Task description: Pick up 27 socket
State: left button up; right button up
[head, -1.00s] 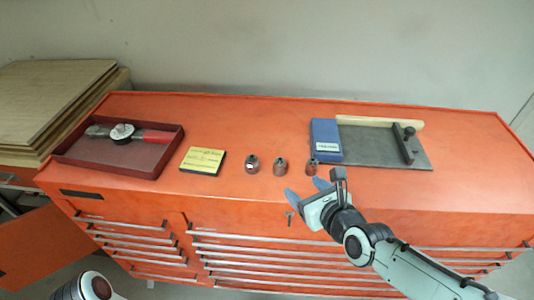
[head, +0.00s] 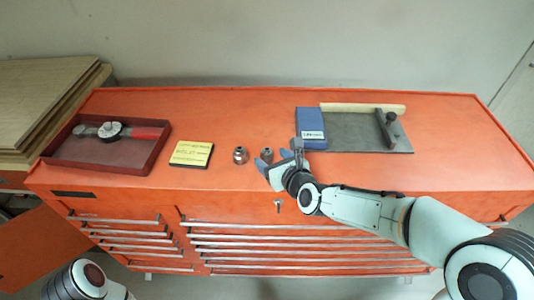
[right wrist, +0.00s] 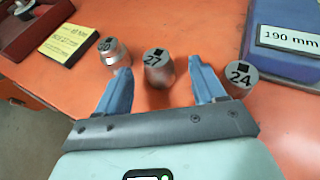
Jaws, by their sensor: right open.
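The 27 socket (right wrist: 158,72) is a grey metal cylinder with a square hole on top, upright on the orange top, in the middle of the row. In the head view the 27 socket (head: 266,154) is just beyond my right gripper (head: 281,157) and partly hidden by it. In the right wrist view my right gripper (right wrist: 159,78) is open, its two blue fingers pointing at the 27 socket, one to each side, with nothing gripped. My left gripper is out of view; only part of my left arm shows at the bottom left.
The 24 socket (right wrist: 238,78) is close beside the right finger. Another socket (right wrist: 113,52) is near the left finger. A yellow label block (head: 191,154), a red tray with a tool (head: 60,160) and a blue box (head: 311,127) flank the row.

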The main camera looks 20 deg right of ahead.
aim_at(269, 156)
jog(key=p+x, duration=0.1)
jog(key=x, duration=0.2)
jog(key=shift+w+a, duration=0.15)
jog(key=shift+w, duration=0.15)
jog(key=shift+f, duration=0.1)
jog(key=c, duration=1.1)
jog(key=shift+c, duration=0.2)
jog(key=shift+r, duration=0.2)
